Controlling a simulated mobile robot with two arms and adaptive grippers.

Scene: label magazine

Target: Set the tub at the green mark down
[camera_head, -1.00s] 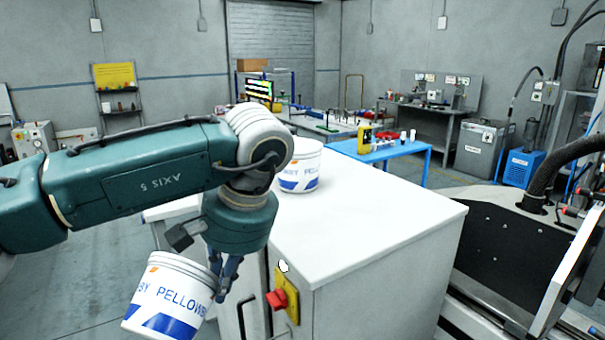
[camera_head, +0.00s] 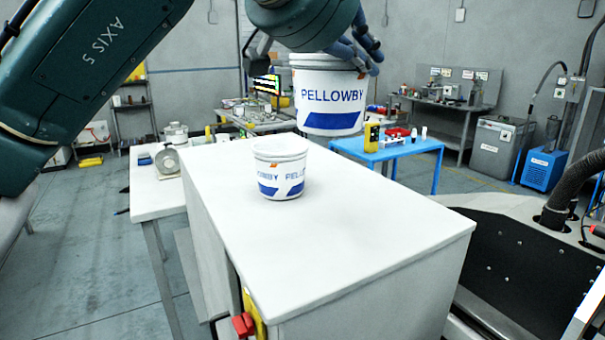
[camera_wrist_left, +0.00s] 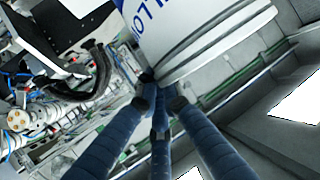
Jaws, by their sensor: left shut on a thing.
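A white tub (camera_head: 328,100) with blue PELLOWBY lettering hangs nearly upright at the upper middle of the head view. My left gripper (camera_head: 358,52) is shut on its rim at the right, and the tub is in the air, clear of the white cabinet top (camera_head: 345,215). In the left wrist view the tub (camera_wrist_left: 195,30) fills the top, with the blue fingers (camera_wrist_left: 158,92) at its edge. A second, similar tub (camera_head: 281,172) stands upright on the cabinet top, left of its middle. I see no green mark on the cabinet. My right gripper is out of view.
The front and right of the cabinet top are bare. A red knob (camera_head: 243,324) sits on the cabinet's near side. A blue table (camera_head: 390,152) with small items stands behind. A lower side table (camera_head: 150,192) adjoins on the left.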

